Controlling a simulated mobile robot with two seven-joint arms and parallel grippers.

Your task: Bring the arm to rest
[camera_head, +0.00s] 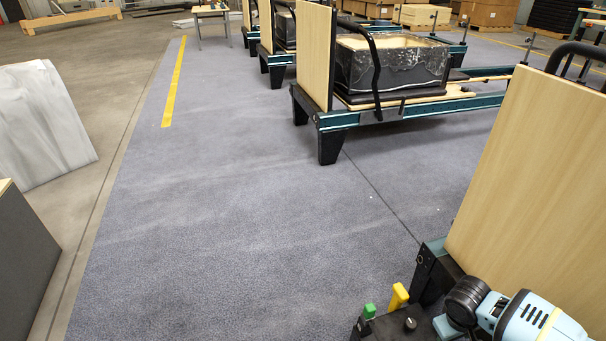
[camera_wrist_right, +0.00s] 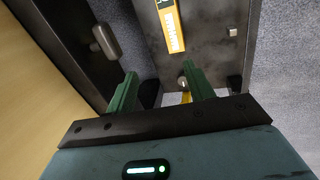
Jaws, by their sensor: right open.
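My right gripper (camera_wrist_right: 159,69) shows in the right wrist view with its two green fingers spread apart. Nothing is between them. A small round knob sits on the panel near the right fingertip. In the head view my right arm's light blue and black links show at the lower right; its gripper cannot be made out there. My left arm and gripper are out of view.
A reformer's tall wooden panel (camera_head: 540,190) stands close beside my right arm. In front are a yellow handle (camera_head: 398,297) and a green-tipped part (camera_head: 369,311). Another reformer (camera_head: 340,122) stands farther back. A pale wrapped block (camera_head: 40,125) stands left. The grey floor between is clear.

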